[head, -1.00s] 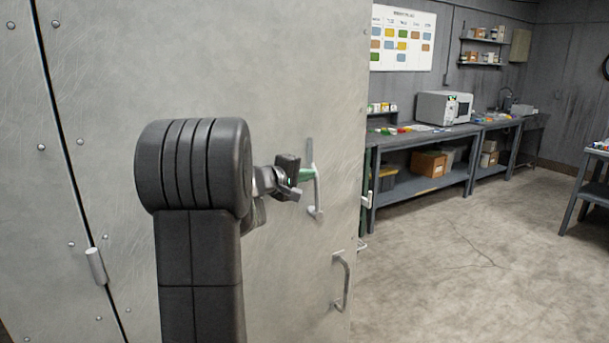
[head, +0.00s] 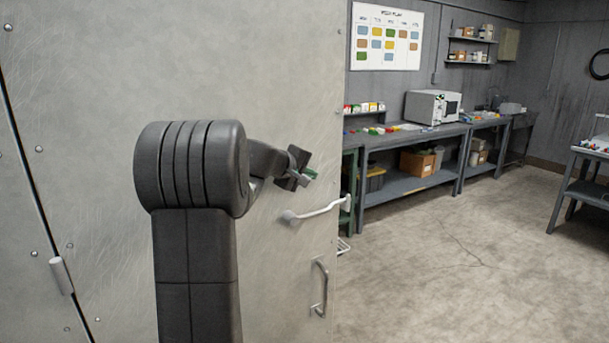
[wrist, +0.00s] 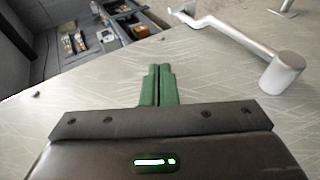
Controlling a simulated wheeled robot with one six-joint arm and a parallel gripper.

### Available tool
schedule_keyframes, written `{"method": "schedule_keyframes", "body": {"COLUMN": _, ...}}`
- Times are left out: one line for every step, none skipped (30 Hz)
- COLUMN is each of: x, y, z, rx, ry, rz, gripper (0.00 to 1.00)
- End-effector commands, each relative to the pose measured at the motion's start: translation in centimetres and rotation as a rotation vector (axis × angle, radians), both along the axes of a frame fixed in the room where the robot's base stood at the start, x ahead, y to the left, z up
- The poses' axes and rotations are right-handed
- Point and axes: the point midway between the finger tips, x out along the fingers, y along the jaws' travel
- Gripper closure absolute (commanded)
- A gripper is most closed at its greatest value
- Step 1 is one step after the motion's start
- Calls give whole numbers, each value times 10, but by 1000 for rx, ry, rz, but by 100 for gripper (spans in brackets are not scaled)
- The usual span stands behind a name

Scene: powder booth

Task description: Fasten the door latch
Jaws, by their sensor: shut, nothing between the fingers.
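The latch (head: 315,211) is a pale metal lever on the grey metal door (head: 240,80). It lies nearly level, its round pivot at the left and its free end at the door's right edge, by a small pale catch (head: 346,202) on a green post. Whether the end sits inside the catch I cannot tell. In the wrist view the lever (wrist: 232,33) runs from its pivot to the upper left. My gripper (head: 312,175) is above the lever, apart from it. Its green fingers (wrist: 157,84) are together, with nothing between them.
A fixed pull handle (head: 320,288) is lower on the door. A hinge (head: 61,276) shows at the left. Beyond the door, a workbench (head: 410,186) holds a microwave (head: 432,107).

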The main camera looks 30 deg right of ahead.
Motion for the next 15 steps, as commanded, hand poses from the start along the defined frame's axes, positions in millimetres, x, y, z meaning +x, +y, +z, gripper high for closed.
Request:
{"method": "schedule_keyframes", "body": {"x": 0, "y": -5, "z": -3, "rx": 0, "ry": 0, "rz": -2, "gripper": 100}}
{"method": "schedule_keyframes", "body": {"x": 0, "y": -8, "z": -4, "rx": -1, "ry": 0, "rz": -2, "gripper": 100}}
{"method": "schedule_keyframes", "body": {"x": 1, "y": -11, "z": -5, "rx": -1, "ry": -1, "rz": -1, "gripper": 100}}
{"method": "schedule_keyframes", "body": {"x": 1, "y": -13, "z": -6, "rx": -1, "ry": -2, "rz": -2, "gripper": 100}}
{"method": "schedule_keyframes", "body": {"x": 1, "y": -16, "z": -8, "rx": -1, "ry": -2, "rz": -2, "gripper": 100}}
{"method": "schedule_keyframes", "body": {"x": 1, "y": -19, "z": -9, "rx": -1, "ry": -2, "rz": -2, "gripper": 100}}
{"method": "schedule_keyframes", "body": {"x": 1, "y": -22, "z": -11, "rx": -1, "ry": -2, "rz": -2, "gripper": 100}}
{"method": "schedule_keyframes", "body": {"x": 1, "y": -24, "z": -12, "rx": -1, "ry": 0, "rz": -2, "gripper": 100}}
{"method": "schedule_keyframes", "body": {"x": 2, "y": -27, "z": -14, "rx": -1, "ry": 0, "rz": -2, "gripper": 100}}
{"method": "schedule_keyframes", "body": {"x": 2, "y": -29, "z": -16, "rx": -1, "ry": 0, "rz": -2, "gripper": 100}}
{"method": "schedule_keyframes", "body": {"x": 2, "y": -31, "z": -17, "rx": -1, "ry": -1, "rz": -1, "gripper": 100}}
{"method": "schedule_keyframes", "body": {"x": 2, "y": -34, "z": -19, "rx": -1, "ry": -1, "rz": -1, "gripper": 100}}
{"method": "schedule_keyframes", "body": {"x": 2, "y": -37, "z": -20, "rx": -1, "ry": -1, "rz": -1, "gripper": 100}}
{"method": "schedule_keyframes", "body": {"x": 3, "y": -39, "z": -22, "rx": -1, "ry": 0, "rz": -2, "gripper": 100}}
{"method": "schedule_keyframes", "body": {"x": 3, "y": -42, "z": -24, "rx": -1, "ry": 1, "rz": -2, "gripper": 100}}
